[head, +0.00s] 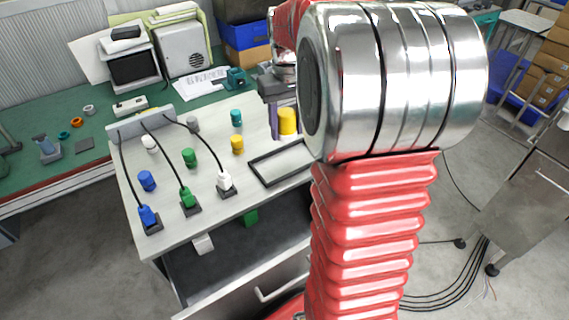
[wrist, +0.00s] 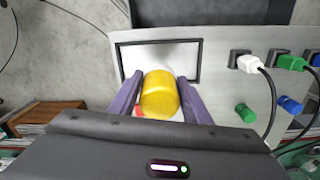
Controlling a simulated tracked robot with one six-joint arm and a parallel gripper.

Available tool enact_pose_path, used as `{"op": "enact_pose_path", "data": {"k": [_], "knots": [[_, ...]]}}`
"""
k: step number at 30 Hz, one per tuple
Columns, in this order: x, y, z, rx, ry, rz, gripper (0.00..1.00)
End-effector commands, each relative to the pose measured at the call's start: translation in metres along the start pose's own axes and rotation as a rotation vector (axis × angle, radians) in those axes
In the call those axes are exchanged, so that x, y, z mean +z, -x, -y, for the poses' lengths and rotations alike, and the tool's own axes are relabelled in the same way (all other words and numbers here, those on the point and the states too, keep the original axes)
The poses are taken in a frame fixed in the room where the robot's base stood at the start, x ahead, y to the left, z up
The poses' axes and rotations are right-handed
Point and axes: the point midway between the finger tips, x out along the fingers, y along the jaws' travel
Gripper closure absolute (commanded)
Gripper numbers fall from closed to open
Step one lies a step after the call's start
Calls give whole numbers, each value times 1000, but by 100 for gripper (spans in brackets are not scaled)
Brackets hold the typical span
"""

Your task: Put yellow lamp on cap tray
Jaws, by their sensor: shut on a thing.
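My gripper (wrist: 160,100) is shut on the yellow lamp (wrist: 159,94), a short yellow cylinder between the two purple fingers. In the head view the lamp (head: 288,121) shows beside one purple finger, and my arm hides part of the gripper (head: 282,122). The cap tray (head: 257,175) is a black rectangular frame with a pale inside, at the right of the white worktop. In the wrist view the tray (wrist: 158,41) lies just beyond the lamp, which overlaps its near edge in the picture. The lamp appears held above the worktop; its exact height is unclear.
Green (head: 189,157), blue (head: 147,180), teal (head: 236,118) and white (head: 149,143) caps stand on the worktop. Cabled plugs, blue (head: 149,215), green (head: 188,198) and white (head: 224,181), sit in dark sockets.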

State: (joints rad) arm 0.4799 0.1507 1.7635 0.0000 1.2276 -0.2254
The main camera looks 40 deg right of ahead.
Motion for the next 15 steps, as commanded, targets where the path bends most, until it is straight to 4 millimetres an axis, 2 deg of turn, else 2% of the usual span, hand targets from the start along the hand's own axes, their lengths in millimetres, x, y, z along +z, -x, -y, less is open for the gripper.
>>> {"op": "enact_pose_path", "data": {"k": [10,15], "knots": [[0,-2,-1,0,-2,0,80],[1,-20,0,-1,-1,3,80]]}}
